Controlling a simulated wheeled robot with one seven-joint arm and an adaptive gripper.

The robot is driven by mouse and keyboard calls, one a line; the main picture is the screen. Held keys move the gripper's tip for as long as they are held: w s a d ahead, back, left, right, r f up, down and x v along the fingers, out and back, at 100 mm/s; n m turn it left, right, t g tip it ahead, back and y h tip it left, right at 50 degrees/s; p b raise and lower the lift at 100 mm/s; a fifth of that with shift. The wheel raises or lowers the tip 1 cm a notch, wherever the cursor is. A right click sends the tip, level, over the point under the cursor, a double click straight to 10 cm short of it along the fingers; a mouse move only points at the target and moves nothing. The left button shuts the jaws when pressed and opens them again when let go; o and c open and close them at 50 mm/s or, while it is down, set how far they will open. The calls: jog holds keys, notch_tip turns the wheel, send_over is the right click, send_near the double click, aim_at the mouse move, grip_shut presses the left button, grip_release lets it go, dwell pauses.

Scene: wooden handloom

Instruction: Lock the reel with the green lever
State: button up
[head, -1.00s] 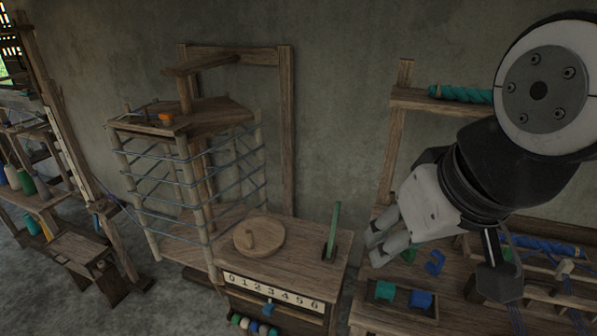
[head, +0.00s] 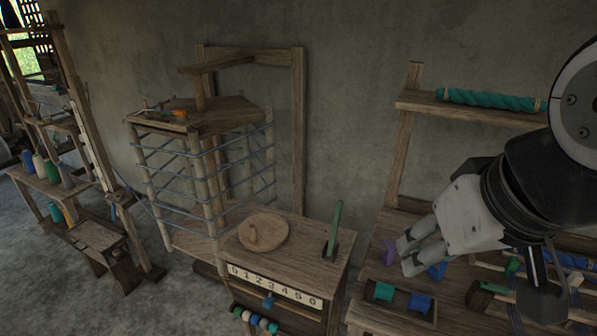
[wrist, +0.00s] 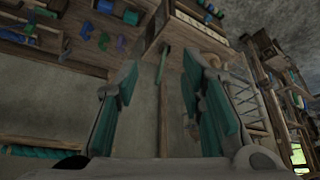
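The green lever (head: 334,224) stands nearly upright in a dark slot on top of the wooden cabinet (head: 305,250). It also shows in the wrist view (wrist: 163,64), between my fingers but farther away. The reel (head: 205,185), a wooden frame wound with blue-grey yarn, stands left of the cabinet. My gripper (head: 409,257) is to the right of the lever, over the side bench, apart from the lever. In the wrist view its two teal-padded fingers (wrist: 158,95) are spread wide with nothing between them.
A round wooden disc with a knob (head: 263,231) lies on the cabinet top, left of the lever. A numbered strip (head: 275,284) runs along its front. The bench at right holds green and blue pieces in a tray (head: 399,306). A shelf (head: 470,112) carries a teal skein.

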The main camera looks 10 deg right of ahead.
jog(key=shift+w+f, duration=0.2)
jog(key=shift+f, duration=0.05)
jog(key=c, duration=0.4)
jog(key=w+a+f+m+g+y+b, duration=0.1)
jog(key=w+f+b, duration=0.2)
jog(key=w+a+f+m+g+y+b, duration=0.1)
jog(key=w+f+y+b, duration=0.1)
jog(key=w+f, duration=0.2)
jog(key=w+a+f+m+g+y+b, duration=0.1)
jog(key=w+f+b, duration=0.2)
jog(key=f, duration=0.1)
jog(key=shift+w+a+f+b, duration=0.1)
jog(key=shift+w+f+b, duration=0.1)
jog(key=shift+b, duration=0.1)
grip_shut()
jog(key=w+d+f+m+t+y+b, duration=0.2)
jog(key=w+f+m+y+b, duration=0.15)
jog(key=w+f+b, duration=0.45)
jog(key=w+d+f+m+t+y+b, duration=0.2)
jog(key=w+d+f+m+y+b, duration=0.15)
jog(key=w, duration=0.95)
jog(key=w+d+f+m+t+b, duration=0.4)
jog(key=w+d, duration=0.4)
jog(key=d, duration=0.2)
notch_tip(320, 180, down, 2)
jog(key=shift+d+f+t+b, duration=0.15)
jog(key=shift+t+b, duration=0.65)
jog(key=shift+b, duration=0.25)
